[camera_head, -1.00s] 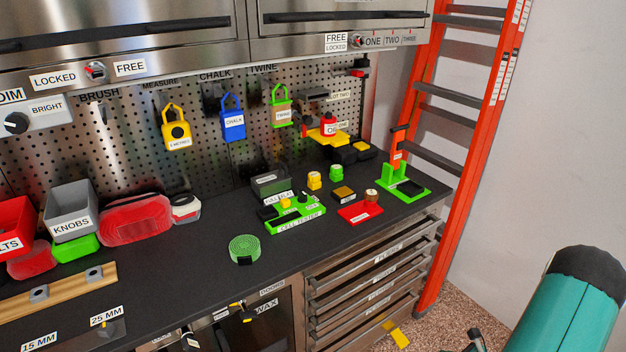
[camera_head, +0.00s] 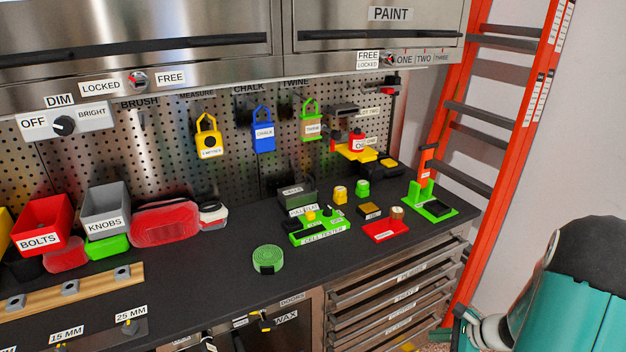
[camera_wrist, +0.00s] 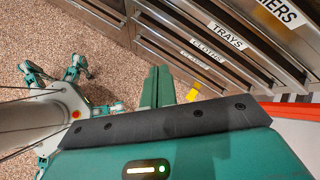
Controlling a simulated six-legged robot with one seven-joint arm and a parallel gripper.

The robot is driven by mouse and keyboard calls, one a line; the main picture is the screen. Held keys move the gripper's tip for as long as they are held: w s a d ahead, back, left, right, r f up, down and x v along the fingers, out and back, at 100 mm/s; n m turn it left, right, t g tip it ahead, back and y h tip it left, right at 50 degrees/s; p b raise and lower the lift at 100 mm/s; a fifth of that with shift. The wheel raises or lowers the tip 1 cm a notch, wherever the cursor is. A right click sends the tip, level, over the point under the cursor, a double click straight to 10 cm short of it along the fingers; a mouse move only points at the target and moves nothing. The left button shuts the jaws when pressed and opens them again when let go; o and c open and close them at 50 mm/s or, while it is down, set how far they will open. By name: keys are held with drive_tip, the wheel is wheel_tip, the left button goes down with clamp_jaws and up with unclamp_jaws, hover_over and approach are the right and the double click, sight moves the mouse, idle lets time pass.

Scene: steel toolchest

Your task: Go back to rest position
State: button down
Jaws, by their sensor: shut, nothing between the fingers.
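My gripper (camera_wrist: 158,84) shows in the wrist view as two green fingers close together, shut and empty. It points down toward the speckled floor (camera_wrist: 60,30), beside the front of the steel drawers (camera_wrist: 185,52). In the head view my teal arm fills the lower right corner, and the gripper itself cannot be made out there.
The dark worktop (camera_head: 215,290) carries a green tape roll (camera_head: 267,259), a green cell tester (camera_head: 320,231) and bins. An orange ladder (camera_head: 508,150) leans at the right. A yellow piece (camera_wrist: 193,92) lies low by the drawers.

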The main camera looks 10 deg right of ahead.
drive_tip(key=s+a+r+n+g+h, duration=0.1)
drive_tip(key=s+a+r+n+g, duration=0.25)
drive_tip(key=a+r+n, duration=1.15)
drive_tip(key=s+a+r+n+t+h, duration=0.1)
drive_tip(key=s+a+r+n+h, duration=0.1)
drive_tip(key=s+r, duration=0.3)
drive_tip(key=s+a+r+n+t+h, duration=0.1)
drive_tip(key=s+a+r+n+h, duration=0.1)
drive_tip(key=s+a+r+n, duration=0.3)
wheel_tip(320, 180, up, 3)
drive_tip(key=shift+s+a+r+n+h, duration=0.2)
drive_tip(key=shift+s+a+n+h, duration=0.1)
drive_tip(key=shift+s, duration=0.45)
